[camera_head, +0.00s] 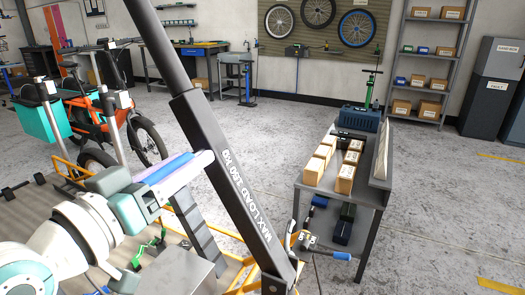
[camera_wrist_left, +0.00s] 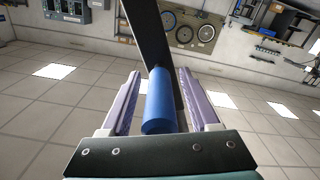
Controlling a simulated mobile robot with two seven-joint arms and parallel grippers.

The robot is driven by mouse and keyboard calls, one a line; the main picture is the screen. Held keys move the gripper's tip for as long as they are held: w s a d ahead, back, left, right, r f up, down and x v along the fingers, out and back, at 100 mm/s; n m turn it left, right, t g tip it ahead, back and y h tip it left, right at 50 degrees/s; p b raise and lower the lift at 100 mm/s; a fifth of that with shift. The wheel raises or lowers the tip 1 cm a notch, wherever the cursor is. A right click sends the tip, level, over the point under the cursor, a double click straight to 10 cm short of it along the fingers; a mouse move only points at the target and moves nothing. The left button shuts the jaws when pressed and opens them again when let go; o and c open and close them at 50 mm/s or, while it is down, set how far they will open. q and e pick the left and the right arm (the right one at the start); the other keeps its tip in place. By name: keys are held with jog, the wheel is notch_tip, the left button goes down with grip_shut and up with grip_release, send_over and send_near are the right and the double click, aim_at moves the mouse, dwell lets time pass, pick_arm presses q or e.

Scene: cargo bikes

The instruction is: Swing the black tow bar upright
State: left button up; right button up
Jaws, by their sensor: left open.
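The black tow bar (camera_head: 228,150), lettered "MAX LOAD 180 KG", runs slanted across the head view from the upper left to the lower right. Its dark length also shows in the left wrist view (camera_wrist_left: 148,30), behind a blue cylindrical grip (camera_wrist_left: 159,100). My left gripper (camera_head: 190,165) is at the bar's middle in the head view. In the left wrist view its two lavender fingers (camera_wrist_left: 157,90) are open, one on each side of the blue grip, with gaps visible. The grip's far end is hidden against the bar. My right gripper is not in view.
A grey bench (camera_head: 350,192) with several cardboard boxes stands right of the bar. A blue-ended handle (camera_head: 342,256) sticks out near the bar's lower end. An orange cargo bike (camera_head: 108,110) stands at the left. The floor at the right is clear.

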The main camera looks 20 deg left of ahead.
pick_arm(q)
grip_shut()
dwell(0.4)
dwell(0.9)
